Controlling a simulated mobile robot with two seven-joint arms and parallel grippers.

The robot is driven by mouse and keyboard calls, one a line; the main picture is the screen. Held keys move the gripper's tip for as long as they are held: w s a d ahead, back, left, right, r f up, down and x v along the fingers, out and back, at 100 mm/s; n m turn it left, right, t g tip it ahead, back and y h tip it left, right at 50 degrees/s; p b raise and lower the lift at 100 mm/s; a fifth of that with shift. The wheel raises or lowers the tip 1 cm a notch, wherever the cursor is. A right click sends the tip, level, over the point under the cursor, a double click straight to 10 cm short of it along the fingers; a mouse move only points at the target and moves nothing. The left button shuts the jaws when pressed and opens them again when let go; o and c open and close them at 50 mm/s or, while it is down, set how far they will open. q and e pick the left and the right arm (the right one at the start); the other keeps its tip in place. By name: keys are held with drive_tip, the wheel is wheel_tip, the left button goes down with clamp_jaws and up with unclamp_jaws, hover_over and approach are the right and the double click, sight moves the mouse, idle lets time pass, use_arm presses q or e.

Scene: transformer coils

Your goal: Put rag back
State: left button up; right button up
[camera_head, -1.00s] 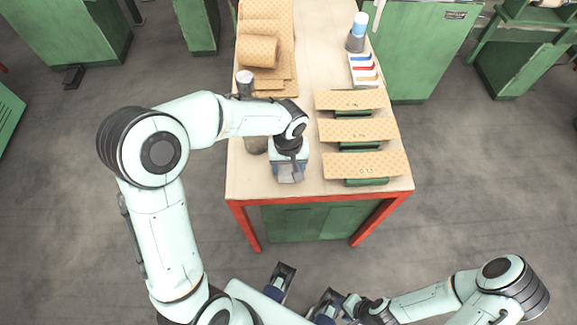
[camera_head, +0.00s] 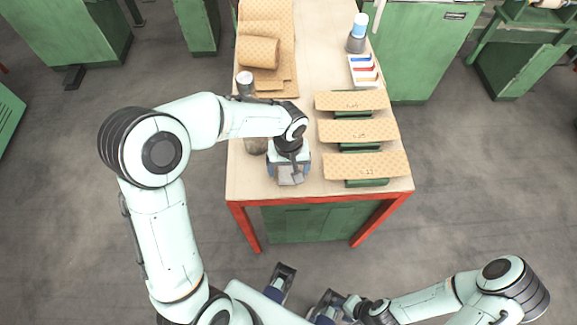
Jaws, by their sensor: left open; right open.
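My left gripper (camera_head: 289,170) is low over the front part of the wooden table, pointing down, with its fingers spread. A small grey patch (camera_head: 290,178), which looks like the rag, lies between and under the fingers. My wrist covers part of it, and I cannot tell whether a finger touches it. My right gripper (camera_head: 331,304) is at the bottom of the view, away from the table, open, with no object visible in it.
The table (camera_head: 240,185) has three tan boards (camera_head: 365,166) on green supports at the right. A tan perforated roll (camera_head: 258,51) and sheets lie at the back left. Dark cans (camera_head: 245,84) stand near my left forearm. A blue-topped bottle (camera_head: 360,25) and white tray (camera_head: 363,70) are at the back right.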

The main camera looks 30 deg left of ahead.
sight(288, 170)
use_arm(q)
wheel_tip(288, 170, up, 12)
drive_tip(key=p, duration=0.1)
drive_tip(key=shift+f, duration=0.2)
idle(0.5)
